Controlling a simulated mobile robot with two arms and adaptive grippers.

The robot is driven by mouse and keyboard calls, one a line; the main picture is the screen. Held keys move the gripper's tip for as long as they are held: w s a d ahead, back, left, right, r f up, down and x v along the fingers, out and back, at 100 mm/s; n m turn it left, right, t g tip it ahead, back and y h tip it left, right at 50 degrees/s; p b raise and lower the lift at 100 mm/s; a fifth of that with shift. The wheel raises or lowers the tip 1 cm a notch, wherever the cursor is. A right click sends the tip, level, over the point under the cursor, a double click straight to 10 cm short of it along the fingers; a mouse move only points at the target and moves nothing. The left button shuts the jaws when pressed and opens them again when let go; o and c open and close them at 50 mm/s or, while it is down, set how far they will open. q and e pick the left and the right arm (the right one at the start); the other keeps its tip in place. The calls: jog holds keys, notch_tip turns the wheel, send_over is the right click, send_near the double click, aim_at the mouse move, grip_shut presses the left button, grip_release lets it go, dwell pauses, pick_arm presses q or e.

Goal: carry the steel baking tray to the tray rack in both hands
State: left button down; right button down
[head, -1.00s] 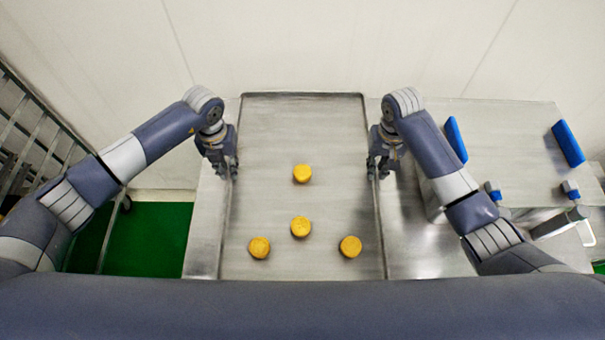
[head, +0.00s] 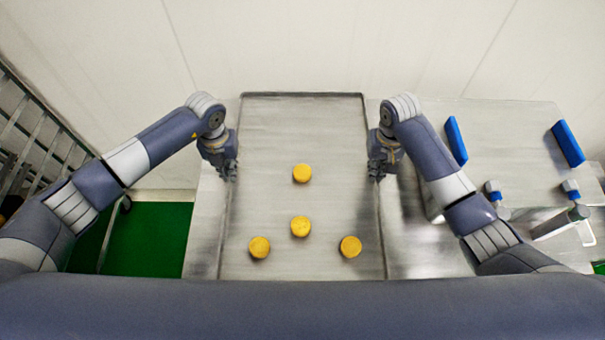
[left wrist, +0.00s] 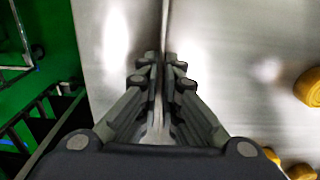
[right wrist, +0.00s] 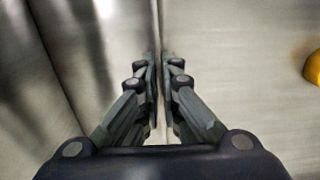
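The steel baking tray (head: 302,130) lies flat on the metal table, with several yellow round pieces (head: 301,226) on it. My left gripper (head: 229,174) is at the tray's left rim, and the left wrist view shows its fingers (left wrist: 162,62) closed on either side of that rim. My right gripper (head: 378,174) is at the right rim; its fingers (right wrist: 158,64) are closed on the rim in the right wrist view. The tray rack (head: 38,138) is a metal frame with rails at the far left, partly cut off and partly behind my left arm.
The metal table (head: 205,235) shows as a strip left of the tray. Green floor (head: 155,235) lies between table and rack. At right, a steel surface (head: 510,130) bears blue panels (head: 567,144) and blue-tipped fittings. A pale wall stands behind.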

pick_arm(q)
jog(key=shift+w+r, duration=0.15)
pick_arm(e)
jog(key=shift+w+r, duration=0.15)
